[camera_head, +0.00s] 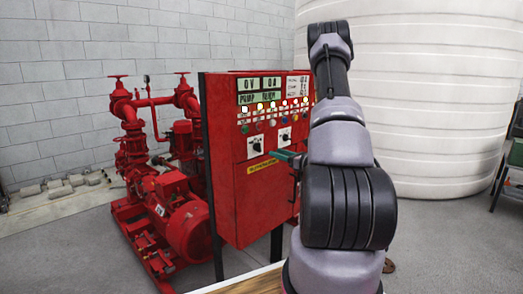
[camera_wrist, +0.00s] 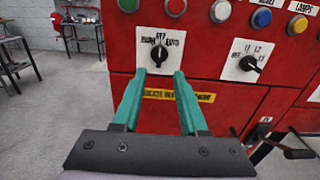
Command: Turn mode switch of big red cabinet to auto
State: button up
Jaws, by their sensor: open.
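The big red cabinet (camera_head: 238,190) stands in the middle of the head view, and its front fills much of the wrist view (camera_wrist: 230,110). The mode switch, a black knob on a white plate (camera_wrist: 160,50), is at upper centre in the wrist view and shows small in the head view (camera_head: 256,146). Its plate seems to read hand, off and auto; the knob's pointer seems to be near the top, but I cannot tell exactly. My gripper (camera_wrist: 160,73), with teal fingers, is open and empty. Its tips appear just below the knob, one at either side. Contact cannot be told.
A second black selector (camera_wrist: 247,63) sits to the right of the mode switch. Coloured buttons (camera_wrist: 262,18) run above both, and a yellow label (camera_wrist: 180,95) lies below. A dark handle (camera_wrist: 290,148) sticks out at lower right. Red pumps (camera_head: 180,215) stand left of the cabinet.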

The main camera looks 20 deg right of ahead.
aim_at(258, 147)
jog(key=x, duration=0.8)
jog(key=shift+w+a, duration=0.15)
jog(key=shift+w, duration=0.1)
grip_shut()
